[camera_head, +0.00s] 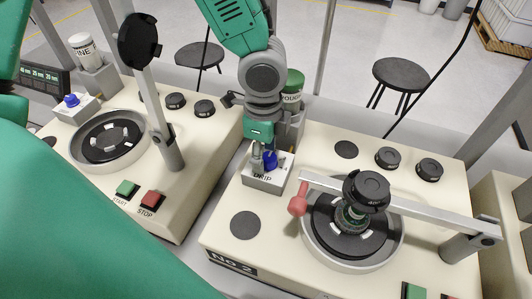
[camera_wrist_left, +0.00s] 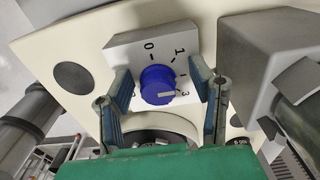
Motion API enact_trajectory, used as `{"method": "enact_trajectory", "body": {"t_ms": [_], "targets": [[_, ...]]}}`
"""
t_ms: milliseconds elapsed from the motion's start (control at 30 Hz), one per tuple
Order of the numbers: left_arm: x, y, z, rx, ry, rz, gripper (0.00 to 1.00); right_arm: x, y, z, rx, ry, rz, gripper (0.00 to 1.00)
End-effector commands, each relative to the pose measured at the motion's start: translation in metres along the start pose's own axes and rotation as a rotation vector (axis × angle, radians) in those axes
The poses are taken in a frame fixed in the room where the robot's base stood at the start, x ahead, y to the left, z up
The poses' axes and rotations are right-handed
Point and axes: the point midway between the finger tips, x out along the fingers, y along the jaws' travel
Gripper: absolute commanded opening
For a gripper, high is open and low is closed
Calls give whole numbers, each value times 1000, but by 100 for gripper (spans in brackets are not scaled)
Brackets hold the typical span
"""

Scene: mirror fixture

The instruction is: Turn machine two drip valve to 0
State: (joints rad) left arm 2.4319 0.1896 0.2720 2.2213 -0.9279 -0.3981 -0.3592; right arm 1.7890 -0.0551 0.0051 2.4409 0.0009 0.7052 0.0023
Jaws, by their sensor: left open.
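The blue drip valve knob (camera_head: 270,161) sits on a light box labelled DRIP (camera_head: 263,182) on the machine marked No 2 (camera_head: 232,262). In the left wrist view, the knob (camera_wrist_left: 158,85) has a white pointer mark turned right, towards the 3. The 0 is at the upper left of the dial and the 1 at the upper right. My left gripper (camera_head: 263,150) is over the box; the wrist view shows its open fingers (camera_wrist_left: 163,104) on either side of the knob, with gaps between. My right gripper is not in view.
Machine two carries a round bowl (camera_head: 397,250) under a pivoted bar (camera_head: 420,211) with a red handle (camera_head: 298,200). A green-capped bottle (camera_head: 293,88) stands behind the valve. A second machine (camera_head: 190,190) with its own blue knob (camera_head: 71,100) is at left. Stools stand behind.

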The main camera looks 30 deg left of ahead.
Motion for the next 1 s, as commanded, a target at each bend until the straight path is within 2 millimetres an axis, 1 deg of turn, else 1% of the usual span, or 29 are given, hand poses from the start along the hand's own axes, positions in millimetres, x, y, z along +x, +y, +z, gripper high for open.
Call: {"method": "enact_trajectory", "body": {"t_ms": [167, 200, 267, 300, 333, 1000], "targets": [[-2, 2, -6, 3, -7, -3, 49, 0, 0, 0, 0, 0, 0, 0], [-2, 2, -7, 3, -8, -3, 46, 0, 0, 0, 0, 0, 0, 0], [-2, 2, -8, 3, -9, -3, 25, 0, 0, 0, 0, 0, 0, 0], [-2, 2, -8, 3, -9, -3, 11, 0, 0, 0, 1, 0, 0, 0], [-2, 2, -8, 3, -8, -3, 0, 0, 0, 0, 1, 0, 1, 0], [-1, -1, -2, -13, -5, -3, 0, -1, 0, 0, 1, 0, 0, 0]]}}
